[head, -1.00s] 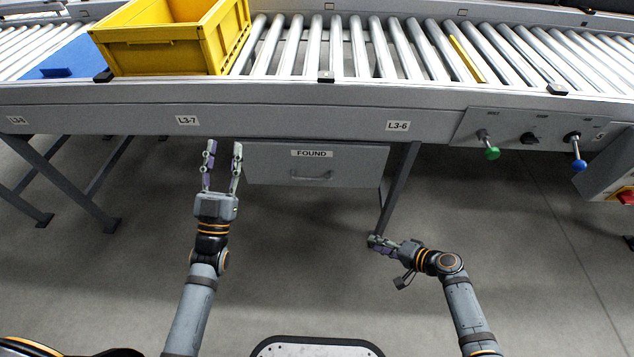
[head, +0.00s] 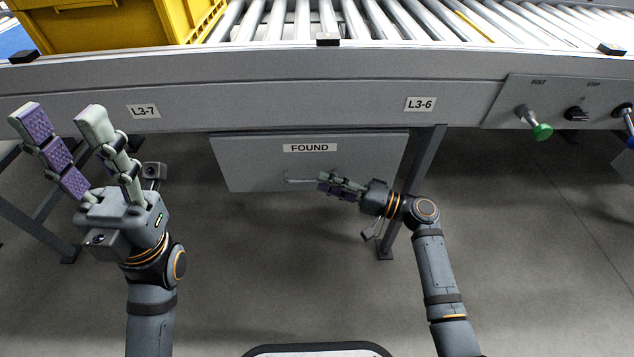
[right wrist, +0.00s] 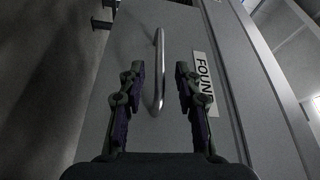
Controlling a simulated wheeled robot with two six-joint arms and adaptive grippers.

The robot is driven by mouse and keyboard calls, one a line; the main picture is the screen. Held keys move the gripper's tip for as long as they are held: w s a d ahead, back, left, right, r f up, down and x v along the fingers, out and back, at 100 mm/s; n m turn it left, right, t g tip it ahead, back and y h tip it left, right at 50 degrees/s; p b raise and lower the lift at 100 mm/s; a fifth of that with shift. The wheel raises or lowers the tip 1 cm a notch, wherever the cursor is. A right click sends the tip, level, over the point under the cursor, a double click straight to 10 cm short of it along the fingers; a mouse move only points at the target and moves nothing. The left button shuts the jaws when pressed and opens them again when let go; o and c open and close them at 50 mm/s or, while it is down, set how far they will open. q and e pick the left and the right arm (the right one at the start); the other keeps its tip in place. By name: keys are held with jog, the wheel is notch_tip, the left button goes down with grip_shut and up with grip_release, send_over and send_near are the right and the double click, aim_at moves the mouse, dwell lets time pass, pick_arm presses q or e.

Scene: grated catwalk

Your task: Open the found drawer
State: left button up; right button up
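The grey drawer (head: 250,165) labelled FOUND hangs under the conveyor and appears shut. Its bar handle (head: 296,180) is partly hidden in the head view by my right gripper (head: 322,184). In the right wrist view the handle (right wrist: 159,75) lies between the open fingers of my right gripper (right wrist: 160,85), and the drawer front (right wrist: 130,50) fills the middle behind it. I cannot tell whether the fingers touch the handle. My left gripper (head: 62,112) is open and empty, raised at the left, apart from the drawer.
The roller conveyor (head: 330,90) runs above the drawer. A yellow crate (head: 110,22) stands on it at the left. A control panel with a green knob (head: 541,130) is at the right. The floor below is clear.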

jog(key=x, duration=0.3)
jog(key=shift+a, duration=0.1)
grip_shut()
dwell(0.4)
